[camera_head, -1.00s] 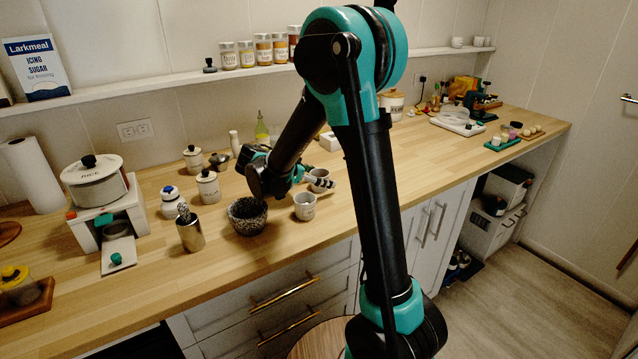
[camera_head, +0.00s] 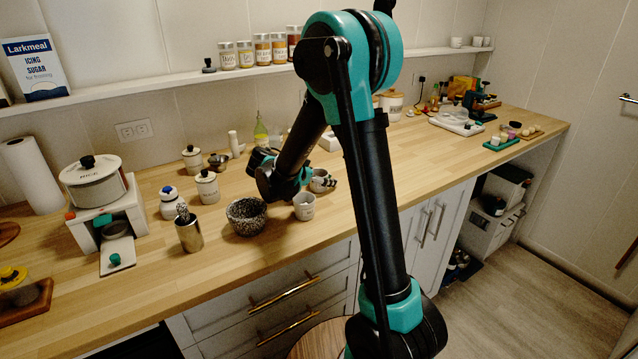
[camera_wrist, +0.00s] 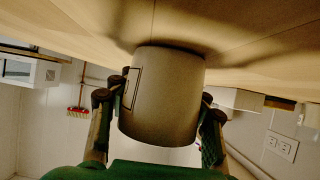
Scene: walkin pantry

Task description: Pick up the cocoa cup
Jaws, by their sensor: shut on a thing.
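A small pale cup (camera_head: 317,187) is at the far end of my arm on the wooden counter, partly hidden by my gripper (camera_head: 325,181). In the wrist view the cup (camera_wrist: 165,100) fills the space between my two fingers, one on each side, and my gripper (camera_wrist: 156,98) is shut on it. That view is upside down; the cup's base appears at or very close to the counter. A rectangular label outline shows on its side, but I cannot read it. A second, similar pale cup (camera_head: 304,207) stands upright just in front, apart from my fingers.
A speckled dark bowl (camera_head: 246,216) and a metal canister (camera_head: 189,233) with a tool in it stand to the left. A lidded jar (camera_head: 207,187) is behind them. A green bottle (camera_head: 261,133) stands near the wall.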

